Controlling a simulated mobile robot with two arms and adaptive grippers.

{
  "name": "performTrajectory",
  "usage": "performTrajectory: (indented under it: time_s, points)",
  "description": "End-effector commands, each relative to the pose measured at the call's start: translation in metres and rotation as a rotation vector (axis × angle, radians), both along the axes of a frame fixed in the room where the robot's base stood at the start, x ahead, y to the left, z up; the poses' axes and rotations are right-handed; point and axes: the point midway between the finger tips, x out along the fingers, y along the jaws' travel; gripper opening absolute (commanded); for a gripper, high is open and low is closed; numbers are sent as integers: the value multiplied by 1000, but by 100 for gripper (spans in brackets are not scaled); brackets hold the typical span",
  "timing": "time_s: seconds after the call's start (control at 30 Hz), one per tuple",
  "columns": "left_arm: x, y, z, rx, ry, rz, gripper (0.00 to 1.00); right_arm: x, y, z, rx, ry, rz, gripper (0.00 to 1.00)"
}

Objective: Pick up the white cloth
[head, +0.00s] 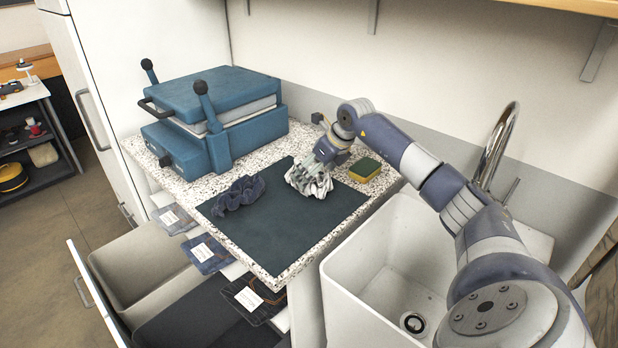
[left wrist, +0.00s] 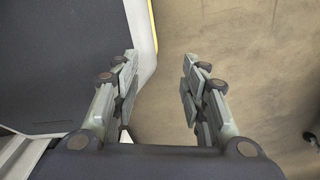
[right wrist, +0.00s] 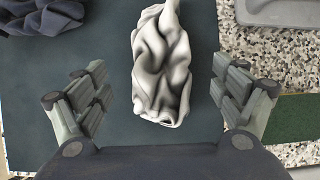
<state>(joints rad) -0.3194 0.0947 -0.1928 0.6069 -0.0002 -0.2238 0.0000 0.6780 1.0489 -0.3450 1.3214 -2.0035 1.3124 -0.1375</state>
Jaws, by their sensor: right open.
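The white cloth (head: 308,188) lies crumpled on the dark mat (head: 290,235) on the speckled counter. It also shows in the right wrist view (right wrist: 162,62), bunched up and long in shape. My right gripper (head: 317,170) is over the cloth, and in the right wrist view its open fingers (right wrist: 160,88) stand one on each side of it, with mat showing in the gaps. In the head view the gripper hides part of the cloth. My left gripper (left wrist: 158,82) is open and empty in the left wrist view; it is out of the head view.
A dark blue cloth (head: 238,193) lies on the mat to the left. A yellow-green sponge (head: 365,169) is on the right, near the white sink (head: 378,285) and its tap (head: 496,143). A blue press (head: 215,100) stands behind. Open drawers (head: 140,262) are below the counter.

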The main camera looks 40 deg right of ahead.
Motion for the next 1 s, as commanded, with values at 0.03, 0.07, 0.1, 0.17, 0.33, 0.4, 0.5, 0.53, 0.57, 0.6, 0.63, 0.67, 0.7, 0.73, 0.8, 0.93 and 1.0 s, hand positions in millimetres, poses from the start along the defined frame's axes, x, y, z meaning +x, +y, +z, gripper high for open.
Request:
performTrajectory:
  time_s: [0.03,0.07,0.1,0.17,0.33,0.4,0.5,0.53,0.57,0.6,0.63,0.67,0.7,0.73,0.8,0.93,1.0]
  points:
    - [11,-8,7,-11,-17,1,40,5,2,-4,5,2,-1,89]
    - [17,-12,9,-16,-25,2,40,7,2,-8,6,3,-1,89]
    - [24,-18,11,-22,-36,1,40,10,2,-13,4,2,0,89]
    - [33,-23,12,-30,-51,-1,40,14,2,-21,5,1,-1,89]
    - [40,-26,14,-33,-60,-4,40,20,1,-31,1,0,0,89]
    - [37,-24,13,-31,-56,-5,40,20,1,-31,0,0,0,89]
    - [31,-20,12,-26,-44,-5,40,20,1,-31,0,0,0,89]
    - [28,-19,12,-24,-41,-5,40,20,1,-31,0,0,0,89]
    - [26,-18,12,-23,-37,-6,40,20,1,-31,0,0,0,82]
    - [22,-17,12,-21,-32,-6,40,20,1,-31,0,0,0,74]
    - [20,-16,12,-19,-29,-6,40,20,1,-31,0,0,0,70]
    - [18,-15,12,-19,-26,-6,40,20,1,-31,1,0,0,65]
    - [16,-14,11,-17,-23,-4,40,20,1,-31,1,0,0,59]
    - [15,-14,11,-17,-21,-4,40,20,1,-31,1,0,0,54]
    - [14,-13,11,-15,-20,-3,40,19,1,-31,1,0,0,53]
    - [16,-13,11,-16,-23,-2,40,19,1,-31,1,0,0,53]
    - [18,-13,11,-16,-25,-2,40,19,1,-31,1,1,0,53]
